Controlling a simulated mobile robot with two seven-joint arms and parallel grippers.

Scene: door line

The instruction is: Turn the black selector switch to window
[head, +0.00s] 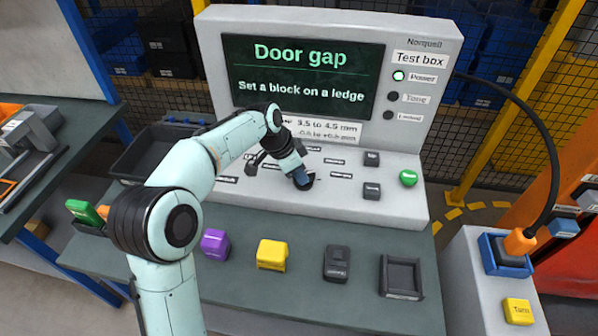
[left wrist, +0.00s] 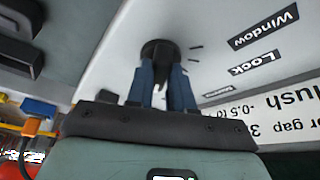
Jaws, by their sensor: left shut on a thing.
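The black selector switch (head: 308,184) is on the sloped panel of the grey test box (head: 390,205). My left gripper (head: 301,177) reaches down to it, and its blue fingers hide part of the knob. In the left wrist view the round black switch (left wrist: 160,48) sits between the fingertips of my left gripper (left wrist: 161,72), which is shut on it. The Window label (left wrist: 263,27), the Lock label (left wrist: 254,63) and a smaller unreadable label stand to the right of the switch there. Which mark the switch points at cannot be told. My right gripper is not in view.
The screen (head: 302,75) reads "Door gap, Set a block on a ledge". Black buttons (head: 372,191) and a green button (head: 408,178) lie right of the switch. Purple (head: 215,243), yellow (head: 271,254) and dark blocks (head: 336,263) stand on the table in front.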

